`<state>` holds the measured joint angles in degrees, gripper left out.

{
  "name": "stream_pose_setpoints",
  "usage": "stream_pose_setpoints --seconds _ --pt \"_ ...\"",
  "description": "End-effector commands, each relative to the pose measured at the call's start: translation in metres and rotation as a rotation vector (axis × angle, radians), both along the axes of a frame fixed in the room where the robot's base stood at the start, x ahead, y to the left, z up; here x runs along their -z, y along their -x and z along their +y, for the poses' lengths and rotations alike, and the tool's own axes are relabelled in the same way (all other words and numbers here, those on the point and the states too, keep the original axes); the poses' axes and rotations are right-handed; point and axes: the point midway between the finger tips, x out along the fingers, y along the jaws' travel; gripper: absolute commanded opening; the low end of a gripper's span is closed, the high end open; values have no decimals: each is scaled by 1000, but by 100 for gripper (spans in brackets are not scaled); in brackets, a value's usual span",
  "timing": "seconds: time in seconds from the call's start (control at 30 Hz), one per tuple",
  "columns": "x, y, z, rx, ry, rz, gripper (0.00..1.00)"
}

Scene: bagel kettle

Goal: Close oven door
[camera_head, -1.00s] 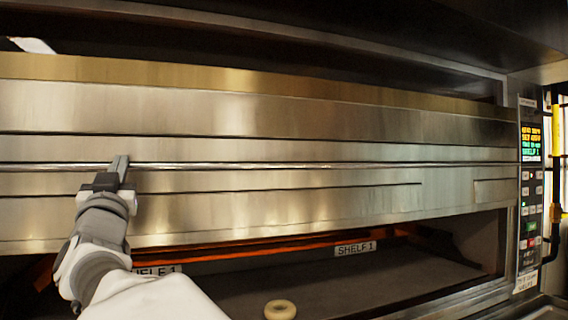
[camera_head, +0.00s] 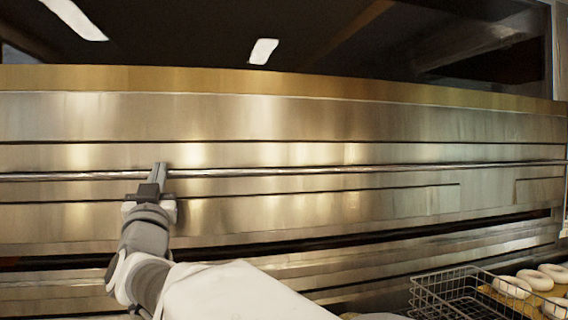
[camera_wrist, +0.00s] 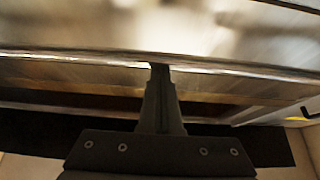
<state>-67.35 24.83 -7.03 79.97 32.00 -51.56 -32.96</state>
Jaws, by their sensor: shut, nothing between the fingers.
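The oven door (camera_head: 300,120) is a wide brushed-steel panel across the head view, with a long horizontal bar handle (camera_head: 350,169). A dark narrow gap shows under its lower edge, above more steel front. My gripper (camera_head: 160,172) is shut with its fingertips at the bar, toward the left part of the door. In the wrist view my gripper (camera_wrist: 160,70) is also shut, with its tips at the bar (camera_wrist: 220,66) and nothing between them. Whether the tips press on the bar or the panel I cannot tell.
A wire basket (camera_head: 460,295) stands at the lower right, beside pale bagels (camera_head: 512,287) on a tan surface. Above the door is dark space with bright ceiling lights (camera_head: 263,51).

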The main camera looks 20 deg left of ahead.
Motion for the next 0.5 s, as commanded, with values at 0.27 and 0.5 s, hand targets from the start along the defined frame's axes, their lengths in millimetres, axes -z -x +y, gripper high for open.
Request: stream_pose_setpoints --seconds 0.27,0.5 --pt "55 -3 1 2 7 6 0" --pt "65 -1 0 1 3 3 0"
